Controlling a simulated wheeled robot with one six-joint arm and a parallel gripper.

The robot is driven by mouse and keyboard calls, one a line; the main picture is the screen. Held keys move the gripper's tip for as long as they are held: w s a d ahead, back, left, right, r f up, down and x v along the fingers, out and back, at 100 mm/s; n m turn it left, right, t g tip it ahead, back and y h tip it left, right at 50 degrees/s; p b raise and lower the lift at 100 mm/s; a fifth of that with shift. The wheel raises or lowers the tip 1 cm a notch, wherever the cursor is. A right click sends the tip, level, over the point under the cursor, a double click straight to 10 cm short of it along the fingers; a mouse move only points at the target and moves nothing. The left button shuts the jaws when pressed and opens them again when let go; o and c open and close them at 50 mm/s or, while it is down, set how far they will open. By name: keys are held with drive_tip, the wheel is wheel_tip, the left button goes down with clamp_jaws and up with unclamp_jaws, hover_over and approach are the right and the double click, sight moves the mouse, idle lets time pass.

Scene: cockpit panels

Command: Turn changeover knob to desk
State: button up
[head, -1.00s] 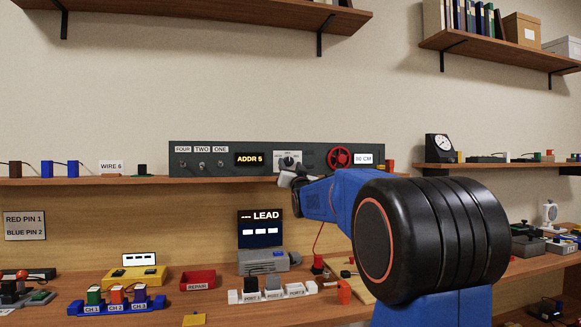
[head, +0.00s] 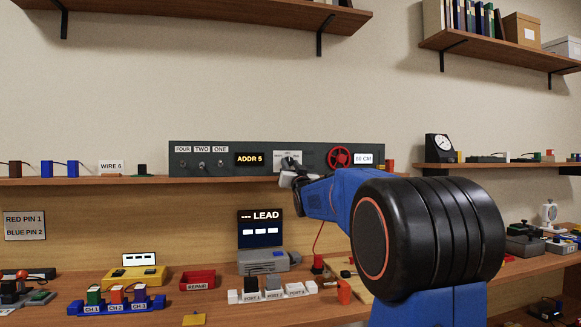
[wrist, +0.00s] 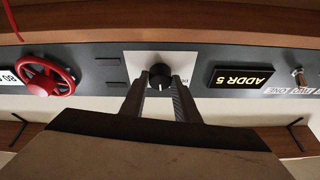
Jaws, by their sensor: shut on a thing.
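The changeover knob (wrist: 160,76) is a round black knob with a pale pointer line, on a white plate (wrist: 138,61) set in the dark grey panel. The wrist view is upside down, and the plate's lettering is mostly hidden or too small to read there. My gripper (wrist: 160,88) is at the knob, with a finger on each side of it, shut on it. In the head view my gripper (head: 290,170) reaches the plate (head: 283,155) from below and hides most of the knob.
On the same panel (head: 220,171) are a red handwheel (head: 339,158), an ADDR 5 display (head: 250,159), an 80 CM display (head: 363,158) and toggle switches (head: 202,164). A wooden shelf (head: 100,181) runs below the panel. The desk underneath is crowded with small devices.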

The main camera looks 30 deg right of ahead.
drive_tip(key=n+y, duration=0.1)
drive_tip(key=n, duration=0.1)
drive_tip(key=n+y, duration=0.1)
drive_tip(key=n, duration=0.2)
drive_tip(key=n+y, duration=0.2)
drive_tip(key=n, duration=0.1)
drive_tip(key=shift+s+d+r+t, duration=0.1)
drive_tip(key=shift+d+t, duration=0.2)
drive_tip(key=n+y, duration=0.1)
drive_tip(key=n, duration=0.2)
drive_tip(key=n+g+y, duration=0.1)
drive_tip(key=n+y, duration=0.1)
drive_tip(key=n, duration=0.2)
drive_tip(key=shift+d+r, duration=0.1)
drive_tip(key=shift+r, duration=0.05)
drive_tip(key=shift+n, duration=0.3)
drive_tip(key=o, duration=1)
drive_tip(key=shift+o, duration=0.2)
drive_tip(key=shift+s, duration=0.2)
drive_tip(key=v, duration=1.7)
drive_tip(key=shift+r, duration=0.2)
